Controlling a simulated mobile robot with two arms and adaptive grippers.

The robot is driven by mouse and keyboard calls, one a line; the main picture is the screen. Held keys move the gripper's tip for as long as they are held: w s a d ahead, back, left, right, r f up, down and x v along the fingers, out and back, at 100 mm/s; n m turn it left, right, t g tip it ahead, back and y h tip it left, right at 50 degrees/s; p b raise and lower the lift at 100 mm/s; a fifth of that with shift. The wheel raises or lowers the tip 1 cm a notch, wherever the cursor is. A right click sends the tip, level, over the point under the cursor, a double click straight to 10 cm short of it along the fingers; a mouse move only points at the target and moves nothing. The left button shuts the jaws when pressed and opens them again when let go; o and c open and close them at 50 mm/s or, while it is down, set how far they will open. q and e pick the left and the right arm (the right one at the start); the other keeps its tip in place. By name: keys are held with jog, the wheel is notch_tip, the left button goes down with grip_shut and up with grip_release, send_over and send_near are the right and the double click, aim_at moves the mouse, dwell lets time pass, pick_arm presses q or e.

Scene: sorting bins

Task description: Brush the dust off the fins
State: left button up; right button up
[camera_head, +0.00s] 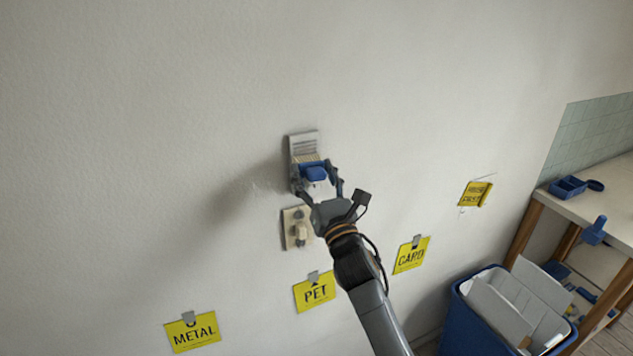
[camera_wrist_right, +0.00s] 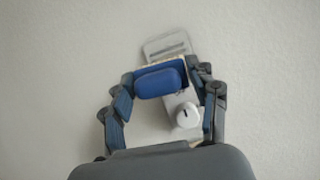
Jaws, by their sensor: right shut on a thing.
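The fins (camera_head: 303,145) are a small grey slotted panel on the white wall. The panel also shows in the right wrist view (camera_wrist_right: 167,46), partly hidden by the brush. My right gripper (camera_head: 318,178) is shut on a brush with a blue handle (camera_head: 314,172) and pale bristles. In the right wrist view the blue handle (camera_wrist_right: 160,81) sits between the two fingers, and the bristles lie at the lower part of the panel. I cannot tell whether they touch the fins. My left gripper is not in view.
A beige plate with a knob (camera_head: 296,229) is on the wall just below. Yellow signs METAL (camera_head: 193,333), PET (camera_head: 315,293) and CARD (camera_head: 411,256) hang lower. A blue bin (camera_head: 463,312) with pale panels and a wooden bench (camera_head: 617,207) stand at the right.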

jog(key=w, duration=0.1)
jog(key=w+a+b, duration=0.1)
jog(key=shift+w+a+f, duration=0.1)
jog(key=shift+w+f, duration=0.15)
jog(key=shift+w, duration=0.05)
jog(key=shift+w+d+p, duration=0.55)
jog(key=shift+w+d, duration=0.15)
jog(key=shift+s+a+b, duration=0.55)
jog(key=shift+s+a, duration=0.05)
jog(key=shift+s+a+r+b, duration=0.1)
jog(key=shift+s+a+b, duration=0.1)
jog(key=shift+a, duration=0.25)
jog(key=shift+s+a+r+b, duration=0.1)
jog(key=shift+s+a+b, duration=0.05)
jog(key=shift+a, duration=0.3)
jog(key=shift+w+d, duration=0.2)
jog(key=shift+d, duration=0.05)
jog(key=shift+w+d+f, duration=0.1)
jog(key=shift+d, duration=0.6)
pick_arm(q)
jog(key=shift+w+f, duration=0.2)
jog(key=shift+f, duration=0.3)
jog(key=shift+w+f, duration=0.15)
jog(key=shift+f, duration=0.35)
pick_arm(e)
jog(key=shift+a, duration=0.1)
jog(key=shift+a, duration=0.15)
